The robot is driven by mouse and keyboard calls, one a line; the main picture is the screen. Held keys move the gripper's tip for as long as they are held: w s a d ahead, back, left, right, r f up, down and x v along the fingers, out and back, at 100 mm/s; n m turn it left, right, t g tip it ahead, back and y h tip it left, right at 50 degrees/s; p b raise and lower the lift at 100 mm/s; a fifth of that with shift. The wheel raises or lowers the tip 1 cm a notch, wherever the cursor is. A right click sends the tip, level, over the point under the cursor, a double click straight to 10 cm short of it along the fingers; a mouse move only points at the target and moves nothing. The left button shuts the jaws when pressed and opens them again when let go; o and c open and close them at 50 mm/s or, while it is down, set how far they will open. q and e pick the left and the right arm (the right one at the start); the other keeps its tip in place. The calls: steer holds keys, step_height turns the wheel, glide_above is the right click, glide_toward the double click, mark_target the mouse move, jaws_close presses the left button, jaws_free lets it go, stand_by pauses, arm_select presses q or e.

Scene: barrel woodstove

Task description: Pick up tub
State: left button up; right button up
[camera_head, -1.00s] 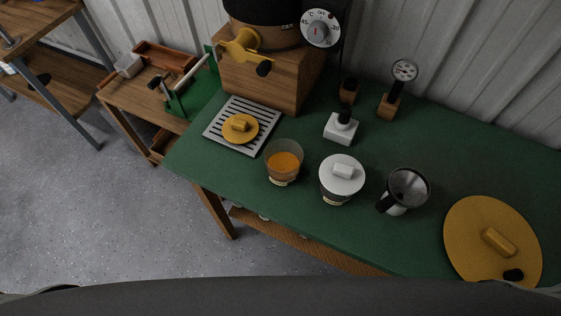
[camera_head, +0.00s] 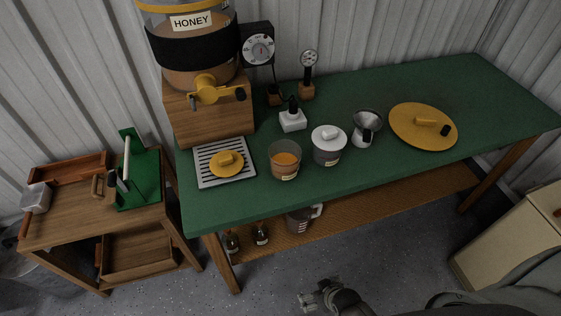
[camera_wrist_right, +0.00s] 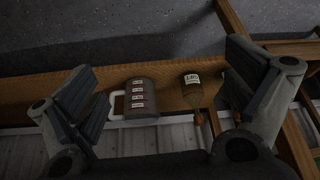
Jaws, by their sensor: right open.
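Two tubs stand side by side near the front edge of the green table: a clear tub (camera_head: 285,163) with orange honey inside and no lid, and a tub (camera_head: 327,153) with a white lid. I cannot tell which one the task means. My right gripper (camera_head: 322,293) is low at the bottom of the head view, in front of the table and well apart from both tubs. In the right wrist view its fingers (camera_wrist_right: 166,82) are spread and empty. No tub shows clearly there. My left gripper is out of view.
The green table (camera_head: 240,205) also holds a honey tank (camera_head: 195,60), a grate (camera_head: 207,175) with a yellow lid, a metal cup (camera_head: 366,124) and a large yellow lid (camera_head: 400,125). Its lower shelf (camera_head: 375,205) bears a measuring jug (camera_head: 299,220) and small jars (camera_head: 261,232).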

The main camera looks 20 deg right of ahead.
steer(key=w+a+r+t+p, duration=0.1)
steer(key=w+r, duration=0.4)
steer(key=r, duration=0.3)
steer(key=w+r+t, duration=0.2)
steer(key=w+r, duration=0.4)
steer(key=r, duration=0.2)
steer(key=t+y+p, duration=0.1)
steer(key=t+y, duration=0.1)
steer(key=t, duration=0.2)
glide_toward(292, 169)
steer(key=shift+n, duration=0.3)
steer(key=x, duration=0.4)
steer(key=shift+w+a+f, duration=0.1)
steer(key=shift+f, duration=0.3)
steer(key=shift+t, duration=0.3)
steer(key=x, duration=0.5)
steer(key=shift+r, duration=0.2)
steer(key=shift+w+f+p, duration=0.25)
steer(key=shift+w+p, duration=0.1)
steer(key=shift+w, duration=0.25)
steer(key=shift+x, duration=2.25)
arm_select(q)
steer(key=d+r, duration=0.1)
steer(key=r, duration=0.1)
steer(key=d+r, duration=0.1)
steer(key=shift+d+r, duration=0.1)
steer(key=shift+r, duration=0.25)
arm_select(e)
steer(key=shift+s, duration=0.1)
